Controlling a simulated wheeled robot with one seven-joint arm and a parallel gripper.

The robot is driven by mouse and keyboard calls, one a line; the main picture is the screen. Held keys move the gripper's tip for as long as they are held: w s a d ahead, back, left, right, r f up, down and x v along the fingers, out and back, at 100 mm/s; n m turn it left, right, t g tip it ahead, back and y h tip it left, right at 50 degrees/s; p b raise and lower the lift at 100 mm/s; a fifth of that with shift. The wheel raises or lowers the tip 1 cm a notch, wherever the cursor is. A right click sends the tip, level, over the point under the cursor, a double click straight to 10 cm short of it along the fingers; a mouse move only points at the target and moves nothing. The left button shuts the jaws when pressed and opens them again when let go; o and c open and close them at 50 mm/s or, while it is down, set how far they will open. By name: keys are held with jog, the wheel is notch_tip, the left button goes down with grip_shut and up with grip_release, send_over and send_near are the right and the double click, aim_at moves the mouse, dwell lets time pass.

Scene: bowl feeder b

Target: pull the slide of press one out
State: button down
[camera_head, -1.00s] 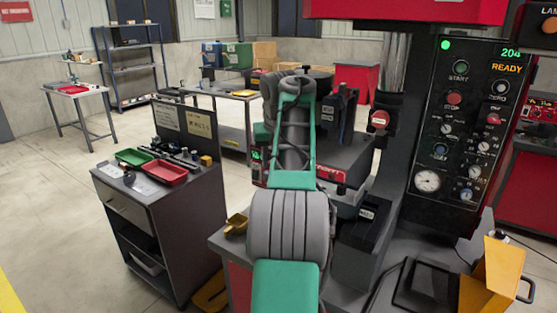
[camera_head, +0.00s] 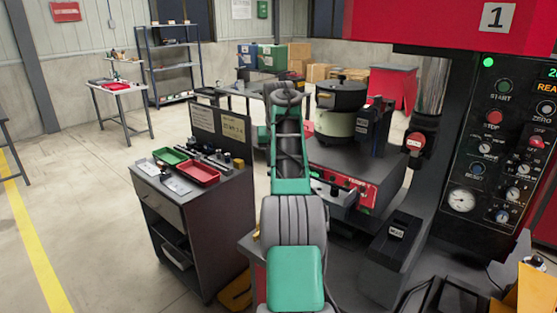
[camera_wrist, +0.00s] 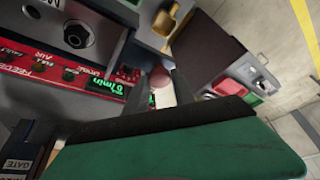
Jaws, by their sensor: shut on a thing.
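Press one (camera_head: 495,17), with a red head marked 1 and a black control panel, stands at the right of the head view. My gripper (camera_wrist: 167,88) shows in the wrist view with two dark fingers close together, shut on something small. A reddish round knob (camera_wrist: 159,78) shows at the fingertips and seems to be what they hold. My own arm hides the gripper in the head view. I cannot make out the slide itself for certain.
The bowl feeder (camera_head: 341,98) stands beyond my arm on a base with a red panel (camera_head: 362,189). A dark cabinet (camera_head: 198,222) with a green tray (camera_head: 170,156) and a red tray (camera_head: 197,173) stands to the left. Open floor lies further left.

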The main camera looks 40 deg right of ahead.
jog(key=c, duration=1.5)
grip_release()
jog(key=shift+w+r, duration=0.15)
jog(key=o, duration=0.4)
jog(key=shift+w+a, duration=0.1)
jog(key=shift+w, duration=0.05)
jog(key=p+v, duration=0.3)
jog(key=v, duration=0.4)
jog(key=shift+s+r+p, duration=0.25)
jog(key=shift+s+p, duration=0.05)
